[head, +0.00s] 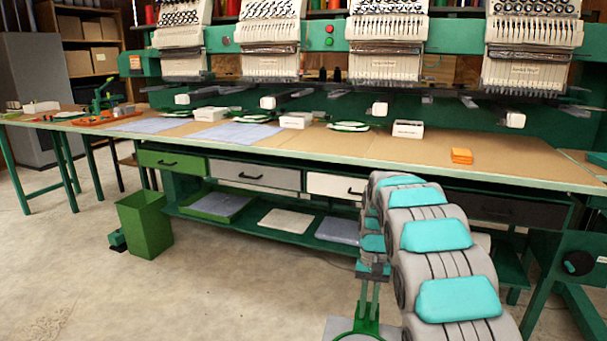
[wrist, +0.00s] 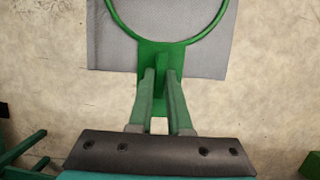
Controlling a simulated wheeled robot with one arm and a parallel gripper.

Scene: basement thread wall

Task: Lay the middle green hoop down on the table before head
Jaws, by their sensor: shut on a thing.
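My gripper (head: 369,306) reaches low over the floor in front of the table, at the bottom of the head view. It is shut on the tab of a green hoop (head: 366,327). The wrist view shows my fingers (wrist: 161,80) on either side of that tab and part of the green ring (wrist: 119,27), with grey cloth (wrist: 212,62) across it. Much of the hoop is outside both views. The long brown table (head: 365,148) stands behind and above. White embroidery heads (head: 387,35) hang in a row over its back edge. Green-rimmed hoops (head: 346,126) sit below some heads.
On the table are white boxes (head: 408,129), an orange stack (head: 462,157) and blue-grey cloths (head: 235,134). Bare tabletop shows between them. Drawers (head: 255,176) and a low shelf are underneath. A green bin (head: 145,224) stands on the floor at left.

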